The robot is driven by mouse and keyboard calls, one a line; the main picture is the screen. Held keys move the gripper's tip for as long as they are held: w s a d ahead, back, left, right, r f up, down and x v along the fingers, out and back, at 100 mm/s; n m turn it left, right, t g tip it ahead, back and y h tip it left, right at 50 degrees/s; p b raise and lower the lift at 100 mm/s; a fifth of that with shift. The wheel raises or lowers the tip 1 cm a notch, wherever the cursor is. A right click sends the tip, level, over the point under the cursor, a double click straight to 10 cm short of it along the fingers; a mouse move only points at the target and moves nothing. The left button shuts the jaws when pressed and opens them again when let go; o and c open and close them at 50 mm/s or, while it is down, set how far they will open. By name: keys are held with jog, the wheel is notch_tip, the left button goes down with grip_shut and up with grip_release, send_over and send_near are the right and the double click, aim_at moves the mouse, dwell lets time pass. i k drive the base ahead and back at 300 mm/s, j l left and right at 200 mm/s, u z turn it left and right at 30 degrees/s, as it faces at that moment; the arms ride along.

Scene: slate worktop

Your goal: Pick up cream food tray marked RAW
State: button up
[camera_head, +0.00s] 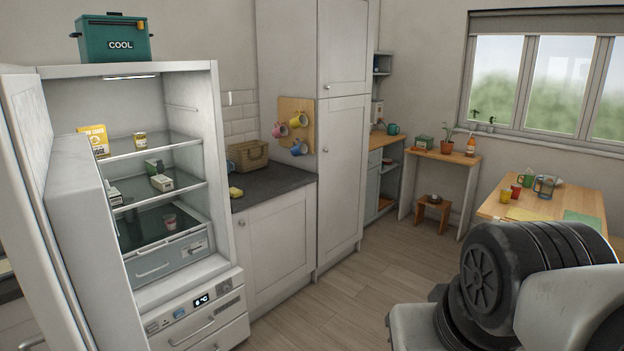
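I cannot make out a cream food tray marked RAW in this view. The open fridge (220,145) stands at the left, with several small packages on its glass shelves. A white and green carton (162,183) lies on the middle shelf, and a small cup (170,221) shows lower down, at the clear drawer. Part of my arm fills the lower right corner. My gripper is out of view.
The open fridge door (75,240) stands at the left. A slate counter (275,190) holds a wicker basket (248,155) and a yellow sponge-like block (236,192). A table (590,205) with cups stands right, and a stool (432,206) further back. The middle floor is clear.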

aim_at(162, 182)
jog(key=j+u, duration=0.35)
jog(key=j, duration=0.3)
jog(key=j+u, duration=0.35)
jog(key=j, duration=0.3)
jog(key=i+j+u, duration=0.2)
jog(key=j+u, duration=0.2)
jog(key=j, duration=0.2)
jog(key=i+l, duration=0.1)
jog(key=l, duration=0.95)
jog(key=i+l, duration=0.15)
jog(key=l, duration=0.95)
jog(key=i, duration=0.05)
